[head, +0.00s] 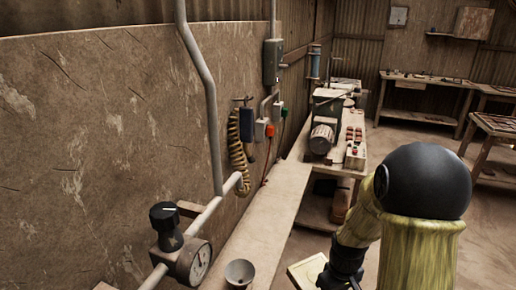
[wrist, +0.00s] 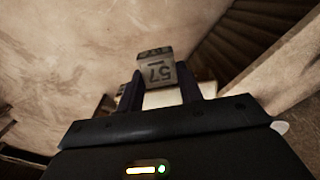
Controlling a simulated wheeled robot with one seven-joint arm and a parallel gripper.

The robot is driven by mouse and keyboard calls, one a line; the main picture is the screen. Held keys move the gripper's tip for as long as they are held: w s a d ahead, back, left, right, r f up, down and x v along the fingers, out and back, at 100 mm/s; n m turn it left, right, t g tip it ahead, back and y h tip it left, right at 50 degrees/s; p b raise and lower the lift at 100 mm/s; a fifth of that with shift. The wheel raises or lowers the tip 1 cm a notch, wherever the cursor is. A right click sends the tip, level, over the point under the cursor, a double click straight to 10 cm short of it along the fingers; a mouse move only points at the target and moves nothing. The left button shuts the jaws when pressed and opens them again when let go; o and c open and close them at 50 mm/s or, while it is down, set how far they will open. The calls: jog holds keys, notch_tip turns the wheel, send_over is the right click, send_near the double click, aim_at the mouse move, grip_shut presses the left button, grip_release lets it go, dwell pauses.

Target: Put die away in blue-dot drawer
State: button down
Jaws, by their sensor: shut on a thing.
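The die (wrist: 158,72) is a worn grey metal block with the number 57 on its face. My gripper (wrist: 162,80) is shut on it, one dark finger on each side, and the die sticks out beyond the fingertips. In the head view my arm is at the lower right and runs off the bottom edge; the die and the fingertips do not show there. A pale flat surface lies behind the fingers in the wrist view; I cannot tell what it is. No drawer with a blue dot can be made out in either view.
A narrow wooden bench (head: 262,222) runs along the left wall, with a small cup (head: 239,273) on it. A pressure gauge (head: 196,263) and pipe stand out from the wall. A machine (head: 325,125) stands farther back. Open floor lies behind my arm.

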jog(key=shift+s+f, duration=0.1)
jog(key=shift+s, duration=0.05)
jog(key=shift+f, duration=0.15)
jog(key=w+a+f+m, duration=0.2)
jog(key=w+f, duration=0.2)
jog(key=f, duration=0.4)
jog(key=w+a+f+m, duration=0.2)
jog(key=w+f+m, duration=0.1)
jog(key=f, duration=0.6)
jog(key=shift+w+a, duration=0.3)
jog(key=shift+w, duration=0.05)
jog(key=shift+s, duration=0.1)
jog(key=d, duration=0.7)
